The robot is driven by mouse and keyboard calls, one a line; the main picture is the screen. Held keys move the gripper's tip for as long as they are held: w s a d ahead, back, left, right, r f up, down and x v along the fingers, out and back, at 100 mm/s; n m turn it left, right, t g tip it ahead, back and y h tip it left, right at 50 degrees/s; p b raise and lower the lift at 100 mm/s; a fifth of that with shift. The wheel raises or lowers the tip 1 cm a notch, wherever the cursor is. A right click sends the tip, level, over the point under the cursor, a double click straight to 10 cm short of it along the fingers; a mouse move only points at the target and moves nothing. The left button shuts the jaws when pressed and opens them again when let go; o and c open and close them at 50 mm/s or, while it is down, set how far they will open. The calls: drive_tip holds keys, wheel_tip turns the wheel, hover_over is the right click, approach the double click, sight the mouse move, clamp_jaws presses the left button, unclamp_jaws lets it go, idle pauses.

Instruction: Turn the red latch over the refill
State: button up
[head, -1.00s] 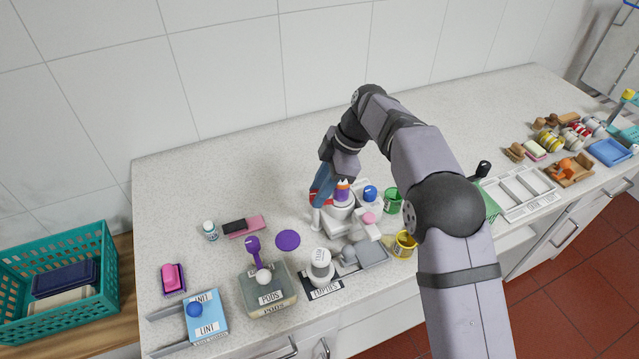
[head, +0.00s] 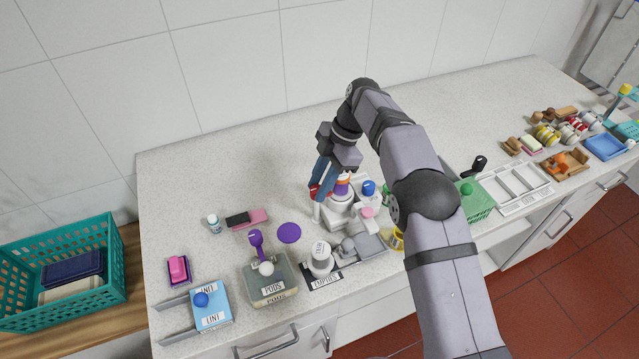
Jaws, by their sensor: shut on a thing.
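The white refill holder (head: 342,215) stands near the middle of the counter, with a white post (head: 316,213) at its left. The refill (head: 343,189), with orange and purple bands, is upright in the holder, partly hidden by my gripper. The red latch (head: 315,190) shows as a small red patch above the post. My gripper (head: 322,186), with blue fingers, points down over the holder's left side and is shut on the red latch. The contact is small and partly hidden, and I cannot tell the latch's exact angle.
A blue knob (head: 368,188) and a pink knob (head: 367,212) are close on the right. A purple disc (head: 289,233), a white EMPTIES pot (head: 321,258) and a PODS box (head: 270,287) are in front. The back of the counter is clear.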

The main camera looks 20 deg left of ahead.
drive_tip(key=o, duration=1.1)
drive_tip(key=shift+c, duration=0.2)
drive_tip(key=shift+b+v, duration=0.35)
drive_tip(key=shift+v, duration=0.4)
drive_tip(key=shift+p+v, duration=0.65)
drive_tip(key=shift+v, duration=2.3)
